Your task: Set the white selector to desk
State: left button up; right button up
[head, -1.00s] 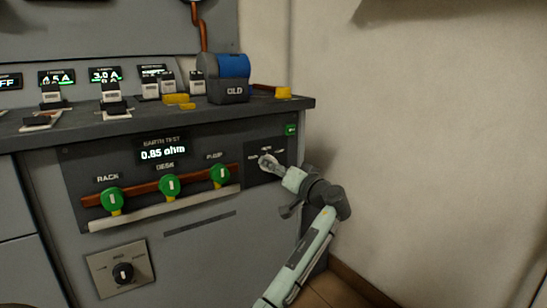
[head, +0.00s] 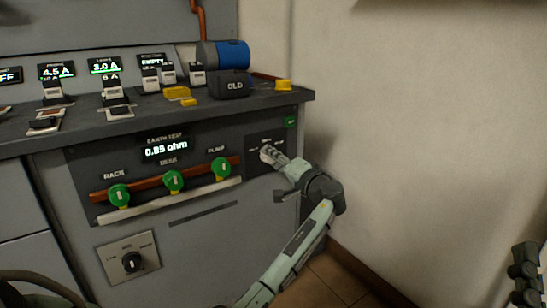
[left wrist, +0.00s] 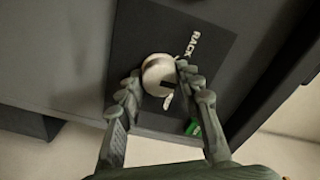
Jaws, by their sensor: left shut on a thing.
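The white selector (left wrist: 156,72) is a round pale knob with a dark notch, on a black plate (left wrist: 205,45) in the left wrist view. The word RACK is readable beside it; another white label lies partly hidden below it. My left gripper (left wrist: 157,82) is shut on the knob, one finger on each side. In the head view the selector's black plate (head: 254,168) is at the right of the grey cabinet front, and my left gripper (head: 271,155) covers most of the knob. A dark jointed part at the lower right edge may be my right gripper (head: 525,275); its jaws cannot be made out.
Left of the plate are several green knobs (head: 173,181) along a brown bar, under an EARTH TEST display (head: 165,148) reading 0.85 ohm. The counter (head: 210,112) overhangs above; a bare wall (head: 430,130) stands right.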

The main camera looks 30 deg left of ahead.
pick_arm(q)
jog(key=o, duration=1.2)
jog(key=shift+c, duration=0.2)
jog(key=shift+d, duration=0.1)
jog(key=v, duration=1.2)
